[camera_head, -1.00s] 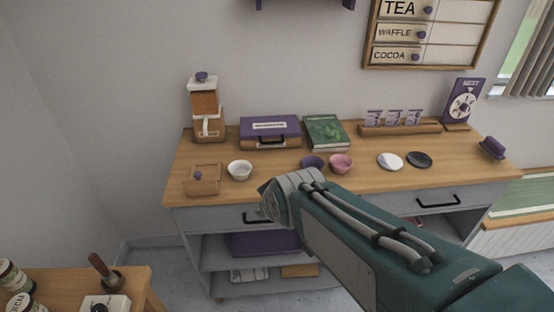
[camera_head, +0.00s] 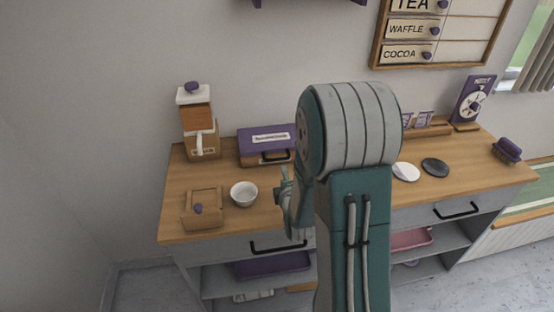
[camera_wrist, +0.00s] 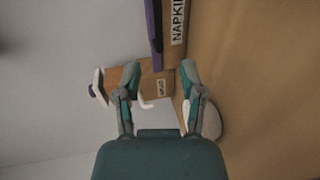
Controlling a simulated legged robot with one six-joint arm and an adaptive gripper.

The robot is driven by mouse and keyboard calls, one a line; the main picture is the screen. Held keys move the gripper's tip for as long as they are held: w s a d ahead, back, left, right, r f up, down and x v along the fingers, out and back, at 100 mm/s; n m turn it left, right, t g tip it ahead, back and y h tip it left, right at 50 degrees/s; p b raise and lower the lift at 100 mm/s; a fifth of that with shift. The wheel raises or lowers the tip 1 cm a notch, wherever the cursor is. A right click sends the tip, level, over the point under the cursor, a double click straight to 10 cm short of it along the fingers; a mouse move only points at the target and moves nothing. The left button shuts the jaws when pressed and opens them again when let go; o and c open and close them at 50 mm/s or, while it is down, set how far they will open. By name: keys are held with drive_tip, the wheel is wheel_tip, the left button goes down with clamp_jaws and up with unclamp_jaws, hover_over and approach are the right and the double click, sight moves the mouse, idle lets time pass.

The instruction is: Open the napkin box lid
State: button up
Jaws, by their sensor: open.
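In the wrist view, part of the napkin box (camera_wrist: 153,28) shows at the top, turned sideways, with a partly cut-off "NAPKI" label. My gripper (camera_wrist: 160,68) is open with nothing between its fingers. In the head view, my gripper (camera_head: 283,185) is over the counter, in front of the box and right of the white bowl, apart from the box.
A wooden dispenser (camera_head: 200,142) stands left of the box. White and dark discs (camera_head: 435,167) lie to the right. My arm hides the middle of the counter.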

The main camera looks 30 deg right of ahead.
sight(277, 158)
drive_tip(key=x, duration=1)
drive_tip(key=shift+w, duration=0.3)
drive_tip(key=shift+c, duration=0.3)
clamp_jaws()
